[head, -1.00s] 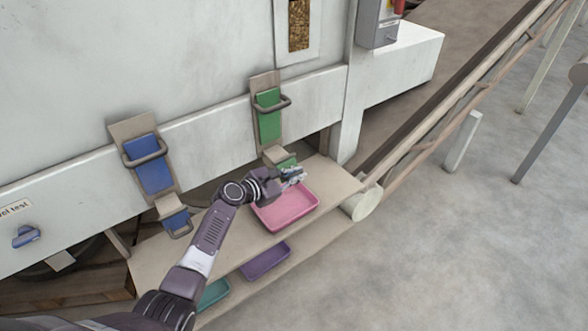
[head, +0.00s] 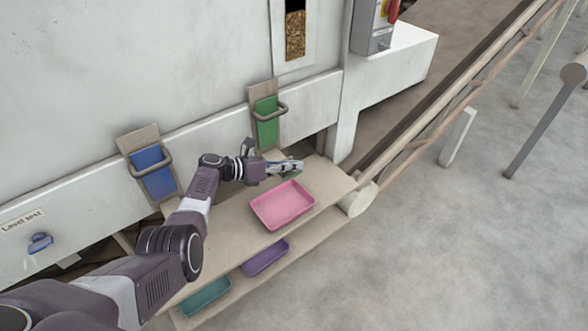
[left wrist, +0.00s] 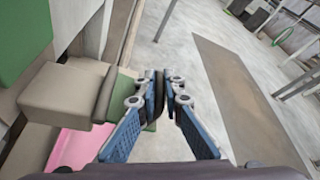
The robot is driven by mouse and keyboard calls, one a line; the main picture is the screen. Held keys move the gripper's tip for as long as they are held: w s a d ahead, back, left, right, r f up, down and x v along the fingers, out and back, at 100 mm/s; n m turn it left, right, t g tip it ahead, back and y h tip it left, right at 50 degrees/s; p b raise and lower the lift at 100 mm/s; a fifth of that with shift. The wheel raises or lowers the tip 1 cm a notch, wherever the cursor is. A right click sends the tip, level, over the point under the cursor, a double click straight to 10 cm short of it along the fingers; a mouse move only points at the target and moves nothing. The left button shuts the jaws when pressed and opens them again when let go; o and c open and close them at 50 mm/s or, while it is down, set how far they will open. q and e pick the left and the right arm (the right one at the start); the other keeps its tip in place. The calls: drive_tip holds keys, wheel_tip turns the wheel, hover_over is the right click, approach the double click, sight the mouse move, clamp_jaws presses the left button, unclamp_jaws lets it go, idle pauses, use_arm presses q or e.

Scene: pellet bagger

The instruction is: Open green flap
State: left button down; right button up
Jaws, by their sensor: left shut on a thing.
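The green flap (head: 291,176) is at the lower end of the chute under the green panel (head: 267,125), above the pink tray. It is mostly hidden by my left gripper (head: 297,166). In the left wrist view, small green parts show beside the fingers, and the left gripper (left wrist: 162,88) is shut on a dark bar-like handle (left wrist: 158,98). The beige chute (left wrist: 65,92) is just left of the fingers there. The flap's exact angle is hard to tell. My right gripper is in neither view.
The pink tray (head: 283,205) stands on the upper shelf (head: 235,237) below the flap. Purple (head: 266,257) and teal (head: 206,297) trays are on the lower shelf. A blue panel (head: 153,172) is at the left. A conveyor rail runs along the right.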

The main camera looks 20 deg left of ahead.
use_arm(q)
drive_tip(key=shift+w+a+r+n+h+b, duration=0.2)
drive_tip(key=shift+r+n+h+b, duration=0.15)
drive_tip(key=shift+n, duration=0.25)
drive_tip(key=shift+r, duration=0.1)
drive_tip(key=c, duration=2.3)
unclamp_jaws()
drive_tip(key=shift+r, duration=0.1)
drive_tip(key=shift+r, duration=1.25)
wheel_tip(320, 180, up, 7)
drive_tip(key=shift+a+r, duration=0.1)
drive_tip(key=shift+r, duration=0.05)
